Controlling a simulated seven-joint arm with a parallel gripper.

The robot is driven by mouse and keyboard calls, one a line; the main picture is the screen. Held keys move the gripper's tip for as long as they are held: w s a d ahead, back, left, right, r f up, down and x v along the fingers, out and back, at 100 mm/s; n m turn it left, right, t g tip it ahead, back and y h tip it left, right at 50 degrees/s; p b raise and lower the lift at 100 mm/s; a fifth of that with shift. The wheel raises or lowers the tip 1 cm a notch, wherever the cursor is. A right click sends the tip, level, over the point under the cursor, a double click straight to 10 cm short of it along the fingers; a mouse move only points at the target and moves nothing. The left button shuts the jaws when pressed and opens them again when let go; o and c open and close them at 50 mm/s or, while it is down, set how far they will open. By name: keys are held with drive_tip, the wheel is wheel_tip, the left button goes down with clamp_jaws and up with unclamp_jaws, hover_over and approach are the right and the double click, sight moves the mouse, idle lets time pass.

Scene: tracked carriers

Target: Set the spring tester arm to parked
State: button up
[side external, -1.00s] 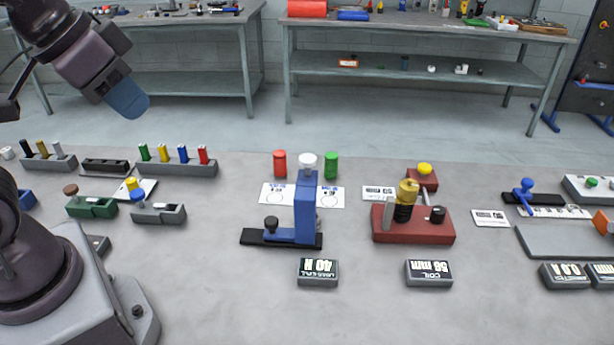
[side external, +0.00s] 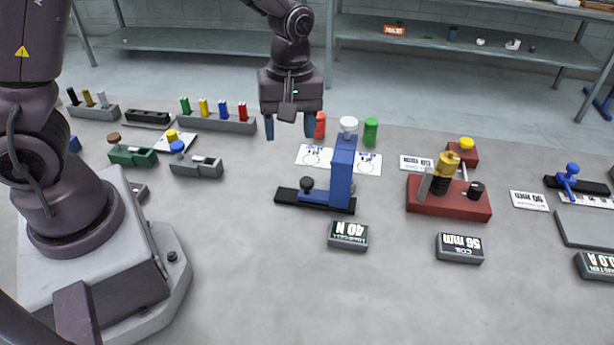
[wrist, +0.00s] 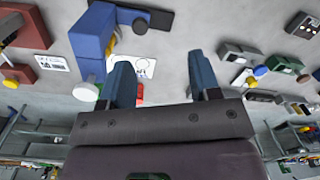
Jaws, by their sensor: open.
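A blue upright stand (side external: 344,172) with a white knob (side external: 348,123) on top rises from a black base (side external: 300,199). A black knob stands on that base at left, and a "40 N" display block (side external: 348,236) lies in front. A dark red fixture (side external: 450,200) with a brass-coloured cylinder and a black coil stands to the right, with a "56 mm" block (side external: 459,248) before it. I cannot tell for sure which is the spring tester. My gripper (side external: 289,128) is open and empty, above the bench behind and left of the blue stand. The wrist view shows the blue stand (wrist: 92,32) left of my fingers (wrist: 160,68).
A red cylinder (side external: 320,125) is close to the right finger, and a green one (side external: 371,132) stands farther right. Printed cards (side external: 315,155) lie behind the blue stand. Racks of coloured pegs (side external: 216,122) and small holders (side external: 196,168) fill the left.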

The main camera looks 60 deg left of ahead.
sight(307, 181)
drive_tip(key=w+f+n, duration=0.1)
drive_tip(key=f+n, duration=0.2)
drive_tip(key=f, duration=0.1)
drive_tip(key=w+f+n, duration=0.1)
drive_tip(key=f+n, duration=0.2)
drive_tip(key=f, duration=0.2)
drive_tip(key=w+f+n, duration=0.1)
drive_tip(key=f+n, duration=0.1)
drive_tip(key=f, duration=0.3)
drive_tip(key=shift+w+a+f+n+t, duration=0.15)
drive_tip(key=shift+w+a+n+t, duration=0.05)
drive_tip(key=shift+w+n+t, duration=0.2)
clamp_jaws()
drive_tip(key=s+a, duration=0.7)
drive_tip(key=shift+s+a, duration=0.3)
drive_tip(key=shift+s, duration=0.05)
unclamp_jaws()
drive_tip(key=shift+w+d, duration=0.1)
